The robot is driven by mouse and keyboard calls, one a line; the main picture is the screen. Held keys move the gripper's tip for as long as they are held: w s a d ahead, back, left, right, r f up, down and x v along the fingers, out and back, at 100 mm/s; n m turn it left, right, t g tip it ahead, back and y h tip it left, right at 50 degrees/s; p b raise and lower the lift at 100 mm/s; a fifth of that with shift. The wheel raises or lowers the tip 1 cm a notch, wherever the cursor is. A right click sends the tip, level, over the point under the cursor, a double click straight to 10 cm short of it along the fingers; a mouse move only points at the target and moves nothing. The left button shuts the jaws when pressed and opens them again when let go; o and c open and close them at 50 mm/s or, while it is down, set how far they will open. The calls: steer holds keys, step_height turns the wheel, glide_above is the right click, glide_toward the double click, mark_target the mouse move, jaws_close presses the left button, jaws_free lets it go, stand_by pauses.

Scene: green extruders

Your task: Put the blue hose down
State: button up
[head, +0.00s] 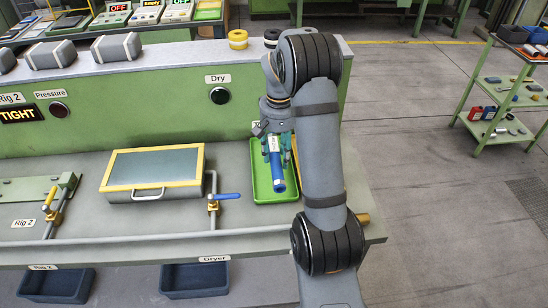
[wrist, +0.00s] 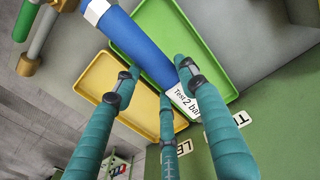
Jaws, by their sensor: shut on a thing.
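The blue hose (head: 278,172) hangs from my gripper (head: 275,138) over the green tray (head: 262,192), at the right end of the bench. It is a short blue cylinder with a pale end and a white tag. In the wrist view the hose (wrist: 148,48) runs from the top left towards the teal fingers of my gripper (wrist: 160,80), and its tag reads "Test 2 bar". The gripper is shut on the hose. The green tray (wrist: 218,48) lies behind the hose there. I cannot tell whether the lower end touches the tray.
A yellow tray (wrist: 98,75) lies beside the green one. Left of the green tray are a valve with a blue handle (head: 228,196) and a yellow-framed lid (head: 153,170). The green panel with the "Dry" button (head: 220,95) rises behind. Dark blue bins (head: 195,281) sit in front, below.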

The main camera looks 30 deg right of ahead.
mark_target(274, 141)
steer(key=w+f, duration=0.1)
steer(key=w, duration=0.1)
steer(key=w+d+f+p, duration=0.1)
steer(key=w, duration=0.1)
steer(key=w+f, duration=0.1)
steer(key=shift+w+d+f+p, duration=0.2)
steer(key=shift+w+d+p, duration=0.15)
steer(key=shift+w+p, duration=0.05)
step_height(274, 141, down, 4)
steer(key=shift+f+p, duration=0.1)
steer(key=shift+p, duration=0.4)
steer(key=shift+f, duration=0.2)
steer(key=o, duration=1.3)
steer(key=shift+c, duration=0.2)
step_height(274, 141, up, 12)
steer(key=shift+r+b, duration=0.25)
steer(key=shift+b, duration=0.4)
